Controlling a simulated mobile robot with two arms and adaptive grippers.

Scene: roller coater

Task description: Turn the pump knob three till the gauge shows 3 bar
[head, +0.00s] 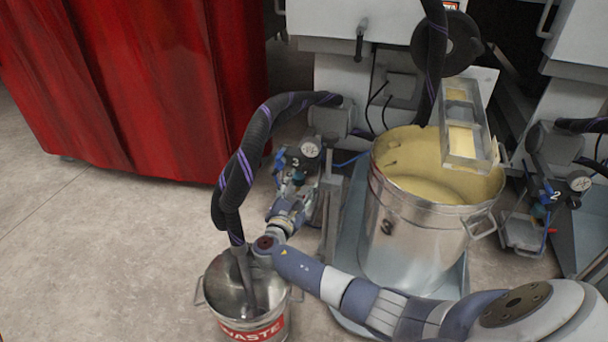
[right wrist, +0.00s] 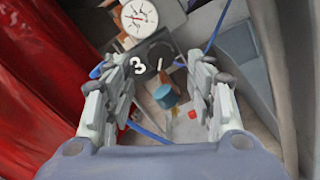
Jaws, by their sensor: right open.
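The pump 3 unit (head: 296,162) stands left of the drum marked 3, with a round white gauge (head: 310,148) on top. In the right wrist view the gauge (right wrist: 138,18) shows a red needle, but its scale is too small to read. A black plate with a white 3 (right wrist: 140,66) is below it. A blue-teal round knob (right wrist: 168,96) lies below the plate, between my right fingers. My right gripper (right wrist: 162,80) is open around the knob's line, with no visible contact. In the head view the right gripper (head: 295,192) is at the pump's front. My left gripper is not in view.
The metal drum 3 (head: 385,235) holds yellowish paint, right of my arm. A waste bin (head: 250,328) with a dark hose (head: 232,185) in it stands in front. Pump 2 (head: 560,190) is at right. A red curtain (head: 150,90) hangs at left; the floor there is clear.

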